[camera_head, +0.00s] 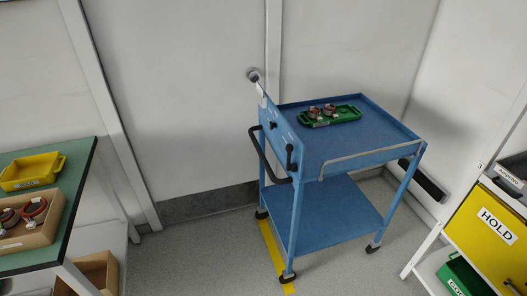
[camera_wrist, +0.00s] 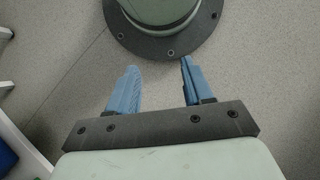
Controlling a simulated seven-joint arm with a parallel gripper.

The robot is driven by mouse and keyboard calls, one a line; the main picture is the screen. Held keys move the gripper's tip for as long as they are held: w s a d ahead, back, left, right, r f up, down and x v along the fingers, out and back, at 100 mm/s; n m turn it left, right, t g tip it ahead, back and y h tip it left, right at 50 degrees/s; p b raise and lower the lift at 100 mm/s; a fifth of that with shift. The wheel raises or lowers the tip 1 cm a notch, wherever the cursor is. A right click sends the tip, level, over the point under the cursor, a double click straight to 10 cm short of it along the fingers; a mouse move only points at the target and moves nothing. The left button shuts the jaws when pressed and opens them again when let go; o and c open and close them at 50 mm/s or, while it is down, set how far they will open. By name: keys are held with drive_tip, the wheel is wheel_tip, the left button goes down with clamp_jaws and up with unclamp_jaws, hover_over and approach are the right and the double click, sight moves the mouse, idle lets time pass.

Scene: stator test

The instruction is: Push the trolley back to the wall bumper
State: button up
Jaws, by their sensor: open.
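The blue two-shelf trolley (camera_head: 340,215) stands upright on casters in the middle of the head view. A black push handle (camera_head: 264,158) is on its left end panel. A green tray (camera_head: 345,116) with two small copper-and-dark parts (camera_head: 314,112) sits on its top shelf. A black bar (camera_head: 424,180), which looks like the wall bumper, is low on the right wall. The trolley's corner leg partly overlaps it, and I cannot tell the exact gap. My gripper (camera_wrist: 159,66) shows only in the wrist view, open and empty over grey floor, away from the trolley.
A green-topped bench (camera_head: 82,168) with a yellow tray (camera_head: 32,171) and parts box stands at the left. A rack with a yellow HOLD bin (camera_head: 487,232) stands at the right. Yellow floor tape (camera_head: 273,252) runs under the trolley's left end. Floor left of the trolley is clear.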

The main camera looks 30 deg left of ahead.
drive_tip(key=w+a+r+n+t+h, duration=0.1)
drive_tip(key=w+a+r+n+t, duration=0.15)
drive_tip(key=w+a, duration=0.7)
drive_tip(key=w+a+r+n+t, duration=0.25)
drive_tip(key=w+a, duration=0.25)
drive_tip(key=a, duration=0.9)
drive_tip(key=w+a+r+n+t, duration=0.25)
drive_tip(key=w+a+r, duration=0.3)
drive_tip(key=a, duration=0.55)
drive_tip(key=w+a+r+n+t, duration=0.1)
drive_tip(key=w+a+r+t, duration=0.4)
drive_tip(key=a, duration=0.6)
drive_tip(key=w+a+r+n, duration=0.2)
drive_tip(key=w+a+r, duration=0.3)
drive_tip(key=a, duration=0.5)
drive_tip(key=w+a+r+t+h, duration=0.2)
drive_tip(key=w+a+r+t, duration=0.15)
drive_tip(key=w+r, duration=0.35)
drive_tip(key=w+a+r+t+h, duration=0.25)
drive_tip(key=w+r+t, duration=0.25)
drive_tip(key=r, duration=0.4)
drive_tip(key=x, duration=1.3)
drive_tip(key=shift+a+f+y, duration=0.25)
drive_tip(key=shift+f+y, duration=0.1)
drive_tip(key=shift+w, duration=0.1)
